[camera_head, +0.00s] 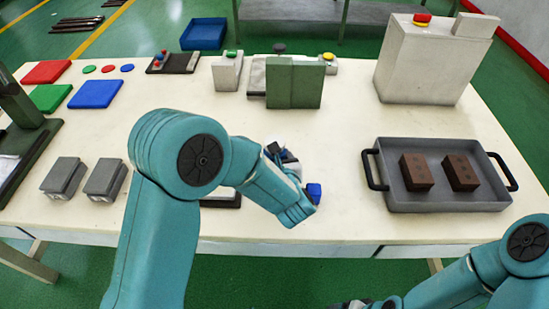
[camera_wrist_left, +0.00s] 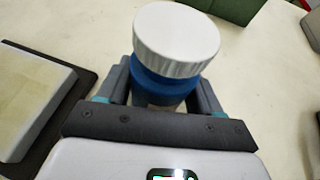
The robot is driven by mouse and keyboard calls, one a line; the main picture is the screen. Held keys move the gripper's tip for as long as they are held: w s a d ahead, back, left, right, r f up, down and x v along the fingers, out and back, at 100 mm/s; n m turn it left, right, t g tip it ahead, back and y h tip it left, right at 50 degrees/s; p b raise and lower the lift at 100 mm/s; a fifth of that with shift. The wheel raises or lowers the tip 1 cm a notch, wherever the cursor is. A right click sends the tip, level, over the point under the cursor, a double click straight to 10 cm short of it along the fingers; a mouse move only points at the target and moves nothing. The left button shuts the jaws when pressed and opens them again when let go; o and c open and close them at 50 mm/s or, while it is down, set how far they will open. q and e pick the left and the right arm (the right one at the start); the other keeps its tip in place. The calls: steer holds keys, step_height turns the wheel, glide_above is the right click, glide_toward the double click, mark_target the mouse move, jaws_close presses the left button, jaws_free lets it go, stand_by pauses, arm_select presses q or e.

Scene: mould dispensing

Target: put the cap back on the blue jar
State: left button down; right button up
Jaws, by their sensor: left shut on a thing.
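In the left wrist view a white ribbed cap (camera_wrist_left: 177,36) sits on top of the blue jar (camera_wrist_left: 161,86), with no gap visible between them. My left gripper (camera_wrist_left: 161,100) is shut on the blue jar, one finger on each side below the cap. The lower part of the jar is hidden by the gripper. In the head view my left gripper (camera_head: 284,152) is small and partly behind my own arm, over the middle of the table. My right gripper (camera_head: 350,304) is only partly in view at the bottom edge, and its fingers cannot be made out.
A pale plate with a dark border (camera_wrist_left: 30,95) lies left of the jar. A green block (camera_head: 293,84) stands beyond it. A grey tray (camera_head: 445,203) with two brown blocks is at the right. Two grey blocks (camera_head: 85,178) lie at the left. The table's front middle is fairly clear.

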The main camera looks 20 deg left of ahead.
arm_select(q)
steer(key=shift+r, duration=0.1)
steer(key=shift+f+b, duration=0.3)
steer(key=shift+c, duration=0.8)
jaws_free()
steer(key=shift+r, duration=0.1)
steer(key=shift+r+p, duration=0.15)
steer(key=shift+p, duration=0.15)
steer(key=v, duration=1.2)
steer(key=shift+b, duration=0.3)
